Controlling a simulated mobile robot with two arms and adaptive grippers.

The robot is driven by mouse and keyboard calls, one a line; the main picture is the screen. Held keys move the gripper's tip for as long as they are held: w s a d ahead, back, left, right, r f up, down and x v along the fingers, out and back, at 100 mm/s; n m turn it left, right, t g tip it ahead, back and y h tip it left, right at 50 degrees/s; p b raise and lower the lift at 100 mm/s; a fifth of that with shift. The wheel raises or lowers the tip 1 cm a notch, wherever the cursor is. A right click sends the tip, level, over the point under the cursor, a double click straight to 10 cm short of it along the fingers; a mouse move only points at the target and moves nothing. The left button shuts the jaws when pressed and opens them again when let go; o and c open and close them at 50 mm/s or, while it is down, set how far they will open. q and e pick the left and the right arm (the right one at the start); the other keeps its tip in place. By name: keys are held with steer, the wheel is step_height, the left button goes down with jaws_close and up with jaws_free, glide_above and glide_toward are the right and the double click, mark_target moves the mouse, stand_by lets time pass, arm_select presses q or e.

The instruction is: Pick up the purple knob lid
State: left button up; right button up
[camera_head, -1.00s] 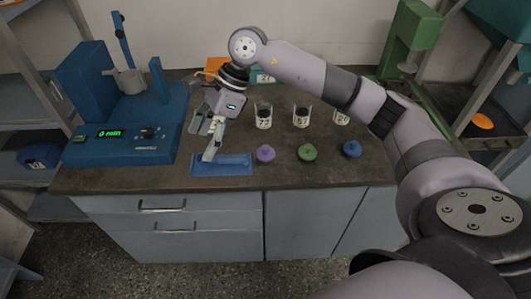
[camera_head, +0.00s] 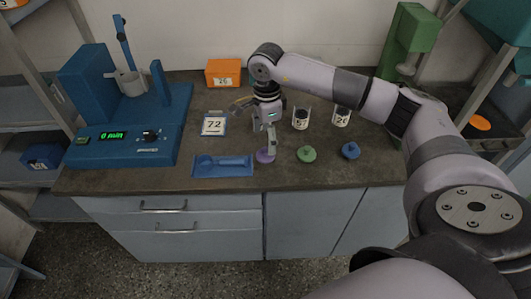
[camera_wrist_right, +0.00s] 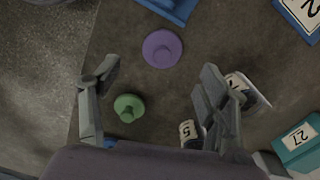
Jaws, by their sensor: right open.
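The purple knob lid (camera_head: 265,156) lies on the dark counter near its front edge, to the right of the blue tray. It shows whole in the right wrist view (camera_wrist_right: 162,47), round with a raised knob. My right gripper (camera_head: 270,150) is open and empty over the lid, its fingers pointing down and partly covering it in the head view. In the wrist view the lid lies ahead of the gap between the fingertips (camera_wrist_right: 160,73). I cannot tell the exact height between fingers and lid. My left gripper is not in view.
A green lid (camera_head: 307,153) and a blue lid (camera_head: 351,150) lie to the right. Labelled containers (camera_head: 301,118) stand behind them. The blue tray (camera_head: 240,171) lies left, with a card reading 72 (camera_head: 213,124) behind it. The blue shaker (camera_head: 120,120) stands far left.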

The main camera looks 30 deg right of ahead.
mark_target(266, 149)
steer(key=shift+w+f+p, duration=0.15)
steer(key=shift+f+p, duration=0.6)
steer(key=shift+f, duration=2.35)
steer(key=shift+c, duration=0.3)
steer(key=c, duration=0.9)
steer(key=shift+o, duration=0.2)
steer(key=shift+r, duration=0.1)
